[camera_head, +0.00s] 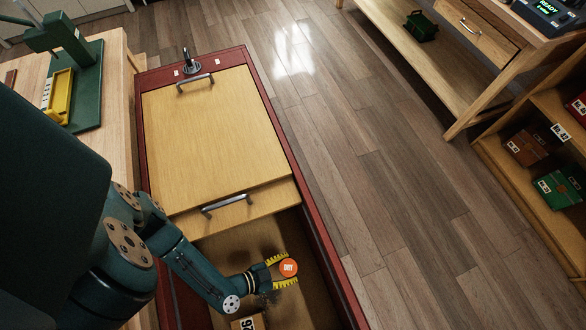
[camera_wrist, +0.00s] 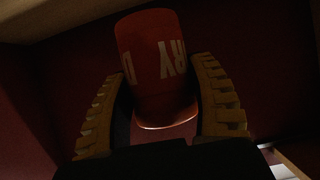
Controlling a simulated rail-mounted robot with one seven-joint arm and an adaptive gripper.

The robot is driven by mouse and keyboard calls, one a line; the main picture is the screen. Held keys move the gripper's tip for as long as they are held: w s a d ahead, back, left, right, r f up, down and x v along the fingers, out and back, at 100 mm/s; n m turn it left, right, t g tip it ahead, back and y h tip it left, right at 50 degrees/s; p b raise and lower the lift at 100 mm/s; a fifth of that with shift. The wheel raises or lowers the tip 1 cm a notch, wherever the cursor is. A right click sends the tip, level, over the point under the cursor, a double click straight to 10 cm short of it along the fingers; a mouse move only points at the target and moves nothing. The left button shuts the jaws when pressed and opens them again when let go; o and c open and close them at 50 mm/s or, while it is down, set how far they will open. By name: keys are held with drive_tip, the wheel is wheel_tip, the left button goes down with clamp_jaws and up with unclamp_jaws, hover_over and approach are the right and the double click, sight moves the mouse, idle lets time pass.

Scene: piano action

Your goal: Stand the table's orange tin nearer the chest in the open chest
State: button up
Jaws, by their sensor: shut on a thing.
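The wrist view is dark. I cannot tell whether the tin's base touches the chest floor (camera_head: 233,243).
Wooden lid panels with handles (camera_head: 198,130) cover the far part of the chest. A box with a number label (camera_head: 246,323) lies inside at the near end, partly cut off. A wooden table (camera_head: 112,62) with a yellow tray (camera_head: 60,95) stands left. Shelves (camera_head: 540,130) stand right.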

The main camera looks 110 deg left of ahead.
wheel_tip(320, 180, down, 7)
drive_tip(key=b, duration=0.3)
drive_tip(key=shift+r, duration=0.25)
drive_tip(key=o, duration=1.2)
drive_tip(key=shift+o, duration=0.2)
drive_tip(key=shift+r, duration=0.1)
drive_tip(key=shift+d, duration=0.1)
